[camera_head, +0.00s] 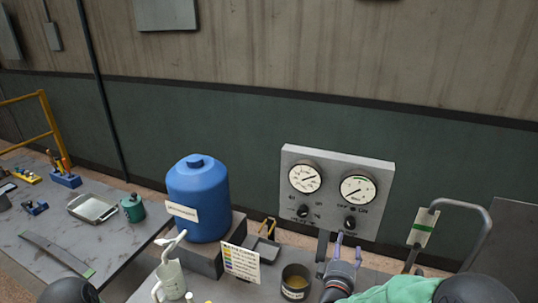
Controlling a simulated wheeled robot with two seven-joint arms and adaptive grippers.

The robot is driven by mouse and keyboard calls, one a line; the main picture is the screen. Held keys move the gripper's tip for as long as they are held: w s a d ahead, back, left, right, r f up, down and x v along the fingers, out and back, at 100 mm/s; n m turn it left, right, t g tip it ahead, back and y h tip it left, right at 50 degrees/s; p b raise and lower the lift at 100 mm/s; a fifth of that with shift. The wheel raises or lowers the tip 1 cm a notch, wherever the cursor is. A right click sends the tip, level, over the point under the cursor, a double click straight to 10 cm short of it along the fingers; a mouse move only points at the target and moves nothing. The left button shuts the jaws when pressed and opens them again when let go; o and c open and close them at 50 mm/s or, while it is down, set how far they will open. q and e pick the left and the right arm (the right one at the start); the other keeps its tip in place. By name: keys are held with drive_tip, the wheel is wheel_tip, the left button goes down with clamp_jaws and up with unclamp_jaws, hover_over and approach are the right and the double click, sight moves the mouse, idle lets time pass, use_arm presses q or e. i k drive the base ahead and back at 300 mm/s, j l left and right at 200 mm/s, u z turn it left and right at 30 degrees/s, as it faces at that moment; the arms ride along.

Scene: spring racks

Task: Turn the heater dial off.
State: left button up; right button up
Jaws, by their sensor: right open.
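A grey control panel (328,195) stands upright at the back of the table, with two round white gauges. Below them are two black dials, a left dial (303,211) and a right dial (350,223). Small lettering that looks like OFF and ON is above the right dial; I cannot tell from the lettering which one is the heater dial. My right gripper (348,247) is open, with its pale purple fingers pointing up just below the right dial. I cannot tell whether it touches the panel. My left gripper does not show.
A blue tank (199,200) stands on a grey block left of the panel. A white jug (170,281), a colour chart (241,263) and a dark cup (295,282) are in front. A green cloth (400,291) lies at the right, near a bent metal pipe (485,225).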

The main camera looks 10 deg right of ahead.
sight(303, 211)
drive_tip(key=k+j, duration=0.75)
drive_tip(key=k, duration=0.1)
